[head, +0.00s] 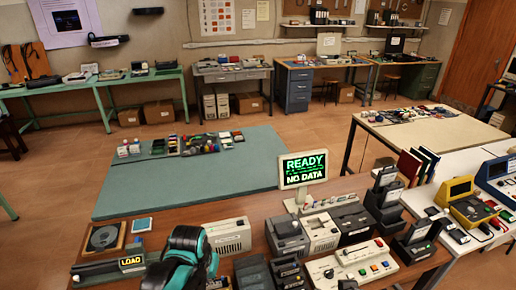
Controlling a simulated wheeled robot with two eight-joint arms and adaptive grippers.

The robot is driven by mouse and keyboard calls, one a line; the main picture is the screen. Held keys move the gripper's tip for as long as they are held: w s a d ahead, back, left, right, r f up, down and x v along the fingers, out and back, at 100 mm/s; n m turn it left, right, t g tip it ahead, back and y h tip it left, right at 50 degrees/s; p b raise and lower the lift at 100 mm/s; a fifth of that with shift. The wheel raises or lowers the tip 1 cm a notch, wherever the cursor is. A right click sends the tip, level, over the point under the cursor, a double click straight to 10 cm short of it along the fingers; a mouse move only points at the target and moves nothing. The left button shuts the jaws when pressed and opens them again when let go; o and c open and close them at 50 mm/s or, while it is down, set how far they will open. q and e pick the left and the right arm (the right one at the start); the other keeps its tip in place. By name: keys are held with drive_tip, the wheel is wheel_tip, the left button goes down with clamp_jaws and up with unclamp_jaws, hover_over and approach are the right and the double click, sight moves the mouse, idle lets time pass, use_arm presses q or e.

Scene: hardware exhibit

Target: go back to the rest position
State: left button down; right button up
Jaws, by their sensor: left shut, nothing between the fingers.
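My left gripper (186,258), black with teal parts, shows at the bottom edge of the head view, left of centre. It is shut and empty, above the front of the brown wooden table (170,216). Part of its arm is cut off by the frame. My right gripper is not in view.
A small LOAD sign (131,263) stands left of the gripper, and a beige device (228,235) lies right of it. A READY / NO DATA screen (304,169) rises behind several grey devices. The teal table (190,182) beyond is mostly bare. Open floor (60,165) lies at the left.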

use_arm(q)
drive_tip(key=s+a+n+t+b, duration=0.1)
drive_tip(key=s+t+b, duration=0.1)
drive_tip(key=s+b, duration=0.1)
drive_tip(key=s+a+f+t+b, duration=0.1)
drive_tip(key=s+a+t+b, duration=0.1)
drive_tip(key=s+b, duration=0.1)
drive_tip(key=shift+s+a+f+n+t, duration=0.15)
drive_tip(key=shift+s+a+n+t, duration=0.2)
drive_tip(key=shift+s, duration=0.4)
idle(0.4)
